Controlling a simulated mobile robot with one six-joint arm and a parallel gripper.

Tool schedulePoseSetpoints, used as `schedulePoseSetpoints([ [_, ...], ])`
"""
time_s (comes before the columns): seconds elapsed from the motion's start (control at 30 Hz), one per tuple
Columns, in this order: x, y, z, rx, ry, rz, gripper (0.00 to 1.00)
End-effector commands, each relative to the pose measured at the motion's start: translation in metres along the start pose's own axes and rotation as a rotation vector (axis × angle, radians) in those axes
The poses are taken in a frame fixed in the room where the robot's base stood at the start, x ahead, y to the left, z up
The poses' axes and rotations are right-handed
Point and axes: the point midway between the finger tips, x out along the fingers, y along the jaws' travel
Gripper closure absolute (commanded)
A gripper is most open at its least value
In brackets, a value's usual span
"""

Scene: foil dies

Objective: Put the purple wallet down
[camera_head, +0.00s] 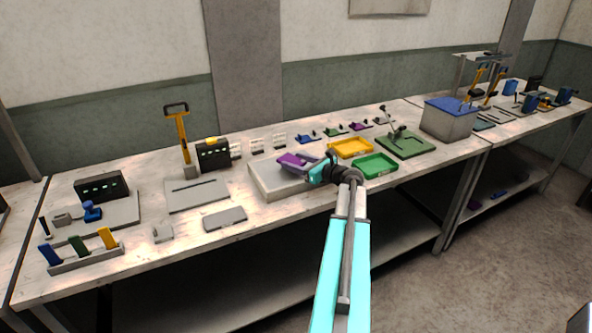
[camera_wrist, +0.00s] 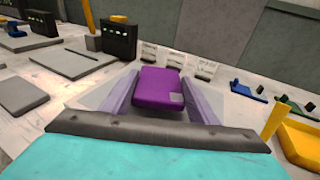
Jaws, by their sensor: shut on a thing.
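The purple wallet (camera_head: 296,161) is at the end of my arm, over a pale grey slab (camera_head: 262,186) on the workbench. In the wrist view the wallet (camera_wrist: 158,88) sits between the two translucent lilac fingers of my gripper (camera_wrist: 158,100), which is shut on it. In the head view my gripper (camera_head: 312,168) reaches in from the right of the wallet. I cannot tell whether the wallet's underside touches the slab.
A yellow tray (camera_head: 351,157) and a green tray (camera_head: 375,174) stand just right of the slab. Small white card holders (camera_head: 257,146) stand behind it. A flat grey plate (camera_head: 224,218) lies to its left. Bare bench top shows between these things.

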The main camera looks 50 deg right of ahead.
Motion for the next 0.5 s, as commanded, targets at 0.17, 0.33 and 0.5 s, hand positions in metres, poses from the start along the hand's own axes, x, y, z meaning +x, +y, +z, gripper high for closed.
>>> schedulePoseSetpoints([
  [0.17,0.001,0.0,-0.009,0.001,0.001,0.0,0.72],
  [0.33,0.004,-0.001,-0.023,0.002,0.0,0.0,0.72],
  [0.5,0.005,0.0,-0.033,0.0,0.0,0.0,0.72],
])
